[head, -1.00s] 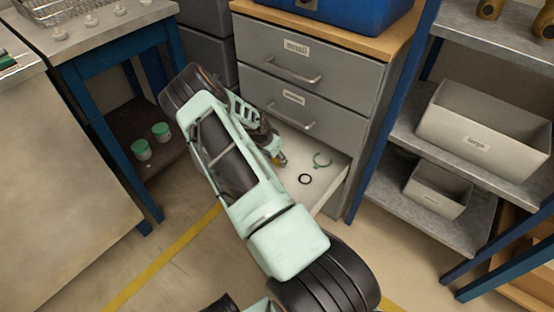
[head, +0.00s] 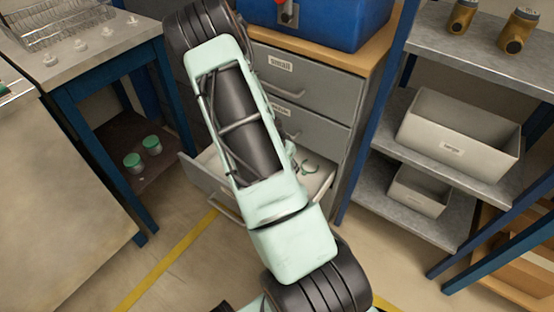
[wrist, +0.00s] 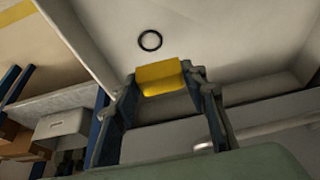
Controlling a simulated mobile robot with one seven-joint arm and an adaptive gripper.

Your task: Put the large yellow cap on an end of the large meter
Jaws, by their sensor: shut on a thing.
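The large yellow cap (wrist: 158,77) shows in the wrist view as a yellow block-like shape between the fingertips. My gripper (wrist: 163,88) is shut on it and holds it over the open bottom drawer (head: 207,187). The cap's shape on its far side is hidden. In the head view my own forearm hides the gripper and the cap. I cannot pick out the large meter with certainty. Two brown-gold cylindrical fittings with dark ends, one left (head: 462,16) and one right (head: 519,31), stand on the top shelf at the right.
A black ring (wrist: 150,40) and a green clip (head: 310,165) lie in the drawer. A blue case (head: 335,25) sits on the cabinet. Grey bins (head: 455,148) fill the right shelves. Green-lidded jars (head: 133,162) stand under the left table. Floor shows between.

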